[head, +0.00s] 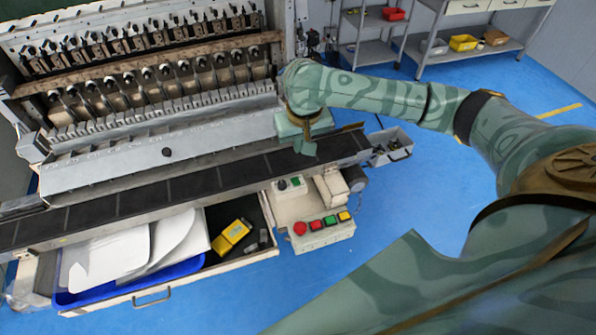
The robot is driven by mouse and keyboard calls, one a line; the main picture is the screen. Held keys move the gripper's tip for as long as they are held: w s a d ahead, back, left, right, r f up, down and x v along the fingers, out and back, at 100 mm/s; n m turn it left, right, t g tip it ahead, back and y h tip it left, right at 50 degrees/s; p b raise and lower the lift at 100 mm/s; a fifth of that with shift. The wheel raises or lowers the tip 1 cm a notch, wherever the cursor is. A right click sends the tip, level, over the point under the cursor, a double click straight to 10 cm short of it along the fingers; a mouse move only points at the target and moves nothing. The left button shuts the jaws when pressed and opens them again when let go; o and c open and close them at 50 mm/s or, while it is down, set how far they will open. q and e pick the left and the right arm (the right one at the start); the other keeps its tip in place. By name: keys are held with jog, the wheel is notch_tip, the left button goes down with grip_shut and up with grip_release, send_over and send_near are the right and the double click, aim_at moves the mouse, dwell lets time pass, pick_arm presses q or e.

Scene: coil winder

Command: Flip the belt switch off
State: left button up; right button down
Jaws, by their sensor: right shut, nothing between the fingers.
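A pale control panel (293,207) stands at the front of the black conveyor belt (205,183), near its right end. On its upper part is a small box with a dark knob (282,185) and a green part (296,181); I cannot tell for sure which is the belt switch or how it is set. My right gripper (306,149) points down over the belt, behind and above this box and apart from it. It is shut and empty. My left gripper is not in view.
The winder (165,75) with its rows of spindles stands behind the belt. A red mushroom button (299,228) and several coloured buttons sit on the panel's front. An open drawer (165,290) holds white sheets and a yellow device (231,236). A grey bin (391,146) hangs at the belt's right end.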

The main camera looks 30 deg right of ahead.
jog(key=b, duration=0.5)
send_over(296, 180)
jog(key=s, duration=0.1)
notch_tip(296, 180, down, 13)
jog(key=shift+r, duration=0.2)
jog(key=shift+s+a+f+b, duration=0.1)
jog(key=shift+s+f+b, duration=0.15)
jog(key=shift+f, duration=0.3)
jog(key=p, duration=0.3)
jog(key=r+p, duration=0.1)
jog(key=p, duration=0.3)
jog(key=shift+w+a+t, duration=0.15)
jog(key=shift+w+t, duration=0.2)
jog(key=shift+t, duration=0.05)
jog(key=s+f+t+p, duration=0.1)
jog(key=p, duration=0.8)
jog(key=shift+a, duration=0.1)
jog(key=shift+w+f+b, duration=0.1)
jog(key=shift+f+b, duration=0.35)
jog(key=shift+b, duration=0.15)
jog(key=shift+w, duration=0.15)
